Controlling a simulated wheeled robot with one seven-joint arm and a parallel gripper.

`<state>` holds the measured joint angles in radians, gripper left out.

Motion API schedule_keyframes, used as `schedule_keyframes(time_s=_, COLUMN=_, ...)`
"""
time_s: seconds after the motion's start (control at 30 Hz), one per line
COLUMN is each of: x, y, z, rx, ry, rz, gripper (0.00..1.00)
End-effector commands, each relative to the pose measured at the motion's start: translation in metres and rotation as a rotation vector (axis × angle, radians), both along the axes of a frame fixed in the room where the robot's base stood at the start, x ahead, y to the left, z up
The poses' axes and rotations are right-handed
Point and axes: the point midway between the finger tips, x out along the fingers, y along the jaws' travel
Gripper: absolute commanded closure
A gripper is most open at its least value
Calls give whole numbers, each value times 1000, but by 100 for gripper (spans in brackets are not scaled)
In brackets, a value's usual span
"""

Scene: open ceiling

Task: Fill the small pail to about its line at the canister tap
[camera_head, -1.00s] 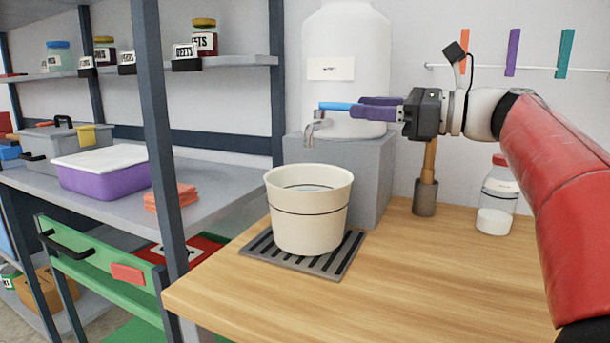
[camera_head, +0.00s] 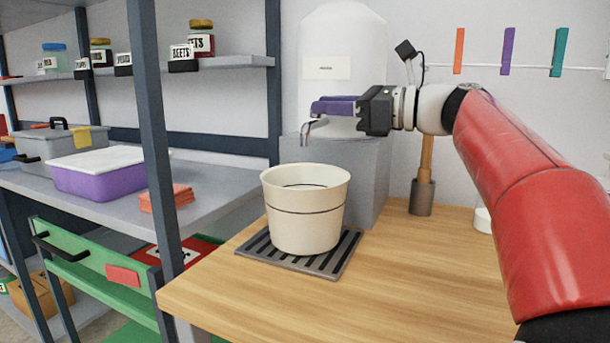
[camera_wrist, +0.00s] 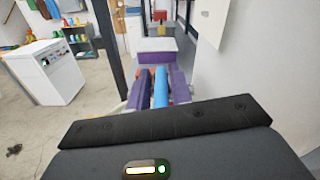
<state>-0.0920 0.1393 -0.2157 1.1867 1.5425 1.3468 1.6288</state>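The small cream pail (camera_head: 304,225) stands upright on a dark slatted drip tray (camera_head: 338,267), with a dark line around its outside. A dark curve shows inside it; I cannot tell its water level. The white canister (camera_head: 342,40) stands on a grey block behind. Its metal tap spout (camera_head: 308,130) hangs above the pail's back rim, with no clear stream. My gripper (camera_head: 333,106) is at the tap, its purple fingers on either side of the blue tap lever. The lever shows between the fingers in the wrist view (camera_wrist: 161,88), with slim gaps; the fingers look open around it.
The grey block (camera_head: 365,180) stands close behind the pail. A wooden-handled tool in a grey holder (camera_head: 421,197) is to its right. My red arm partly hides a white-bottomed jar (camera_head: 482,220). The wooden counter's front (camera_head: 330,300) is clear. A shelf post (camera_head: 155,130) rises at left.

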Motion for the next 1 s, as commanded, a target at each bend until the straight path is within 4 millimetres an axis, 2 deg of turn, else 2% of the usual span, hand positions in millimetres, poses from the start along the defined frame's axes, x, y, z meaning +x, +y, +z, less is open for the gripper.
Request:
schedule_keyframes(time_s=0.03, x=1, y=-1, z=0, rx=1, ry=0, rz=-3, gripper=88)
schedule_keyframes(time_s=0.13, x=1, y=-1, z=0, rx=1, ry=0, rz=-4, gripper=100)
schedule_keyframes(time_s=1.0, x=-1, y=0, z=1, rx=2, ry=-1, rz=-104, gripper=100)
